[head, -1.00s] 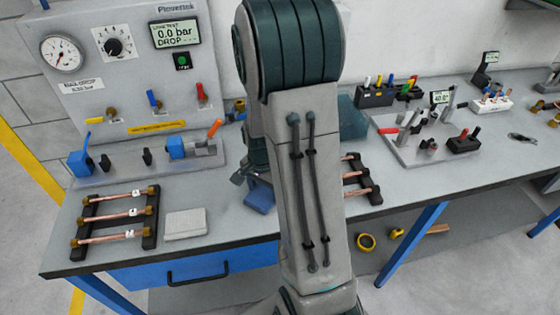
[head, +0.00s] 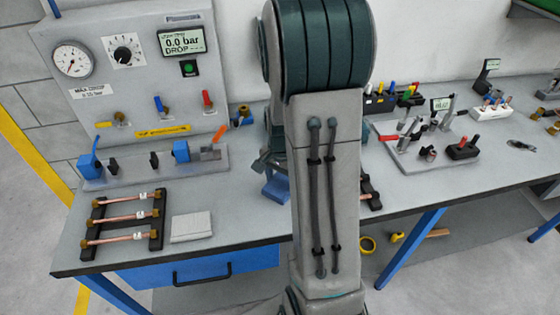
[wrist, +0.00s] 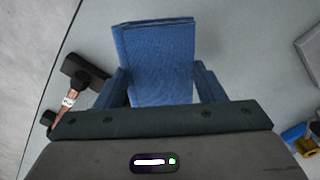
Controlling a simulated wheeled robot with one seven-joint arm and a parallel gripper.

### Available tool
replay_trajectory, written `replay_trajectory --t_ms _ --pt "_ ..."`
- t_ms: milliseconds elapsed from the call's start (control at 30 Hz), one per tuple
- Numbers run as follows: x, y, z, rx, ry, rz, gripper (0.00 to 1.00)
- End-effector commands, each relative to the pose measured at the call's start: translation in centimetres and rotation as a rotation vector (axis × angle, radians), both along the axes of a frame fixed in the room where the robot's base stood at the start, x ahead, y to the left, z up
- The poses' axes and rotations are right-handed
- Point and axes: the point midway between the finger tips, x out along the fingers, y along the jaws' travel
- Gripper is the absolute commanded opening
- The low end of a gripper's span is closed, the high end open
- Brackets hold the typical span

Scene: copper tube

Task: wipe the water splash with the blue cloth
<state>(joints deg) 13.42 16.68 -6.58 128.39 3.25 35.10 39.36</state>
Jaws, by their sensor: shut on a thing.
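The blue cloth (wrist: 155,62) is folded into a thick pad. My gripper (wrist: 160,88) is shut on it, with a dark blue finger at each side in the wrist view, and the cloth sticks out beyond the fingers. In the head view the cloth (head: 276,188) shows just left of my arm, over or on the grey bench top; I cannot tell whether it touches. My arm hides most of the gripper there. I cannot make out the water splash in either view; part of the bench is hidden behind my arm.
A rack of copper tubes (head: 125,217) and a pale grey pad (head: 191,226) lie on the left of the bench. Another rack (head: 370,191) is mostly behind my arm. A gauge panel (head: 125,65) stands at the back left. A tool board (head: 410,150) is to the right.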

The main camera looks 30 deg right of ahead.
Motion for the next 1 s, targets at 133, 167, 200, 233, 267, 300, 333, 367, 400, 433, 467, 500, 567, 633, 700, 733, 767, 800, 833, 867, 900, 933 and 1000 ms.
replay_trajectory --t_ms 133,167,200,233,267,300,333,367,400,433,467,500,567,633,700,733,767,800,833,867,900,933,1000 --pt "0.0 0.0 1.8 0.000 -0.001 0.000 0.41" --pt "0.0 0.0 2.0 0.000 -0.001 0.000 0.41" --pt "0.0 0.0 2.3 0.000 -0.001 0.000 0.41" --pt "0.0 0.0 2.5 0.000 -0.001 -0.001 0.41" --pt "0.0 0.0 2.6 0.000 -0.001 -0.001 0.41" --pt "0.0 0.0 2.8 0.000 -0.001 -0.001 0.41" --pt "0.0 0.0 2.8 0.000 -0.001 -0.001 0.41" --pt "0.0 0.0 2.8 0.000 0.000 -0.001 0.41" --pt "0.0 0.0 2.8 0.000 0.000 -0.001 0.41" --pt "0.0 0.0 2.8 0.000 0.000 -0.001 0.41" --pt "0.0 0.0 2.8 0.000 0.000 -0.001 0.41" --pt "0.0 0.0 2.8 0.000 0.000 -0.001 0.41" --pt "0.0 0.0 2.8 0.000 0.000 -0.001 0.41" --pt "0.0 0.0 2.7 0.000 0.000 -0.001 0.41" --pt "0.0 0.0 2.7 0.000 0.000 -0.001 0.41" --pt "0.0 0.0 2.7 0.000 -0.001 -0.001 0.41" --pt "0.0 0.0 2.7 0.000 0.000 -0.001 0.41" --pt "0.0 0.0 2.7 0.000 0.000 -0.001 0.41" --pt "0.0 0.0 2.7 0.000 0.000 -0.001 0.41" --pt "0.0 0.0 2.7 0.000 0.000 -0.001 0.41" --pt "0.0 0.0 2.7 0.000 0.000 -0.001 0.41" --pt "0.0 0.0 2.8 0.000 0.000 -0.001 0.41" --pt "0.0 0.0 2.8 0.000 0.000 -0.001 0.41"
